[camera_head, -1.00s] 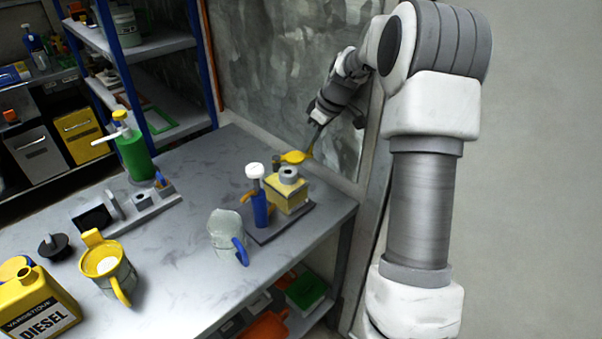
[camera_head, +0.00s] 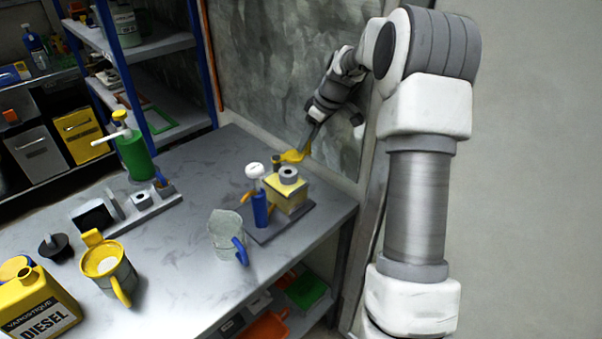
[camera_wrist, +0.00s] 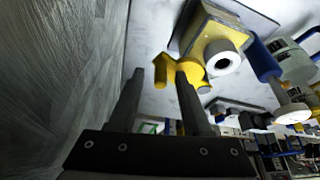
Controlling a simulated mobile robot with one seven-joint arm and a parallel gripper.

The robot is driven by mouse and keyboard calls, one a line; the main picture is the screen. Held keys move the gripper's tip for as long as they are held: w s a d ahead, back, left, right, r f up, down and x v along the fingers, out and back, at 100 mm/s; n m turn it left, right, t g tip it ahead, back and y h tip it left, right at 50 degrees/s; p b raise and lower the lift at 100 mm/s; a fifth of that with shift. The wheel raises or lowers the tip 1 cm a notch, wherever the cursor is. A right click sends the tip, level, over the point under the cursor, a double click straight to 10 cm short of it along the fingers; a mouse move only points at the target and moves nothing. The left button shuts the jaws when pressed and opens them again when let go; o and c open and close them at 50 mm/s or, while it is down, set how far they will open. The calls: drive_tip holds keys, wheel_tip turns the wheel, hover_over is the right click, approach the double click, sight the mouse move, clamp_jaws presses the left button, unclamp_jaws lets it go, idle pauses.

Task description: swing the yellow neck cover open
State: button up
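The yellow neck cover (camera_head: 295,156) shows at the far side of the small yellow box (camera_head: 290,197), which has a grey round neck (camera_head: 288,175) on top. My gripper (camera_head: 308,145) is just above and behind the cover, its fingers pointing down at it. In the wrist view the cover (camera_wrist: 187,68) is at the fingertips, beside the box's grey ring (camera_wrist: 222,57). My gripper's two fingers (camera_wrist: 160,75) stand apart, with part of the yellow cover showing between and beyond the tips. I cannot tell whether a finger touches it.
A blue pump with a white cap (camera_head: 256,171) stands left of the box. A clear jug (camera_head: 225,235) with a blue handle stands in front. A grey wall (camera_head: 285,75) rises close behind my gripper. The bench (camera_head: 180,235) is clear around the jug.

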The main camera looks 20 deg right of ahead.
drive_tip(key=shift+r, duration=0.1)
idle(0.4)
drive_tip(key=p+v, duration=0.4)
drive_tip(key=v, duration=0.4)
drive_tip(key=shift+s+r, duration=0.15)
drive_tip(key=shift+r, duration=0.2)
idle(0.4)
